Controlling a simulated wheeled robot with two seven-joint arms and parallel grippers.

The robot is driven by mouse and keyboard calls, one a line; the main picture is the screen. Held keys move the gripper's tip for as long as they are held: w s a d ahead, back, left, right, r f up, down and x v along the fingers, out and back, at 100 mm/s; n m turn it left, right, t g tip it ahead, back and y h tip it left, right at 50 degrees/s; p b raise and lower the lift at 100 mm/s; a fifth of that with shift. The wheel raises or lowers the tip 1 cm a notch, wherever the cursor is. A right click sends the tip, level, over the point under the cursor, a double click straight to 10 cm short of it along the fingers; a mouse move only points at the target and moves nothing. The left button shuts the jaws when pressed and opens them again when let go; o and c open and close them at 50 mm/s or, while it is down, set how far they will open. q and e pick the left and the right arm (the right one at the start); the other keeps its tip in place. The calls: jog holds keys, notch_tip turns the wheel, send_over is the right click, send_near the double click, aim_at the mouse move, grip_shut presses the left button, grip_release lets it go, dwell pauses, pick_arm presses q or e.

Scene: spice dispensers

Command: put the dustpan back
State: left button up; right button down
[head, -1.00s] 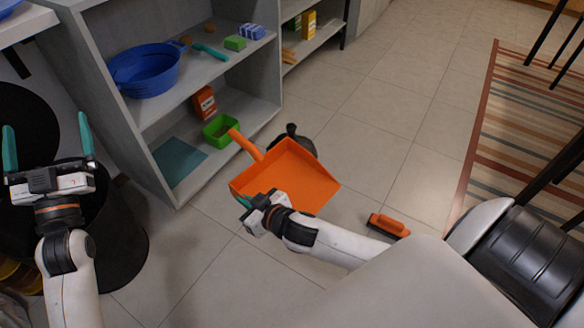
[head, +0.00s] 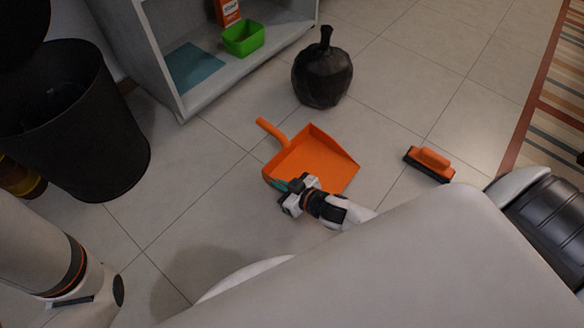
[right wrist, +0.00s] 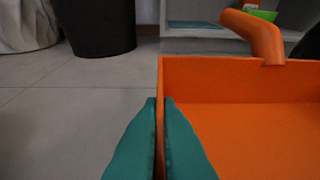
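The orange dustpan (head: 322,158) is at the middle of the head view, its handle pointing to the upper left. It is at or just above the floor; I cannot tell whether it touches. My right gripper (head: 281,186) is shut on the dustpan's near left side wall. In the right wrist view the teal fingers (right wrist: 160,104) pinch the thin left wall of the dustpan (right wrist: 245,135), and the handle rises at the top. My left gripper is out of view; only a link of my left arm shows at the lower left.
A black tied bag (head: 322,74) stands just beyond the dustpan. An orange brush (head: 431,163) lies on the floor to the right. The grey shelf (head: 215,92) holds a green bin (head: 243,39) and a teal mat (head: 193,66). A black trash can (head: 75,135) stands left. Floor left of the dustpan is clear.

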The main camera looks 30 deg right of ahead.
notch_tip(320, 180, down, 8)
jog(key=b, duration=0.6)
jog(key=shift+f, duration=0.1)
jog(key=c, duration=1.6)
grip_release()
jog(key=shift+c, duration=0.2)
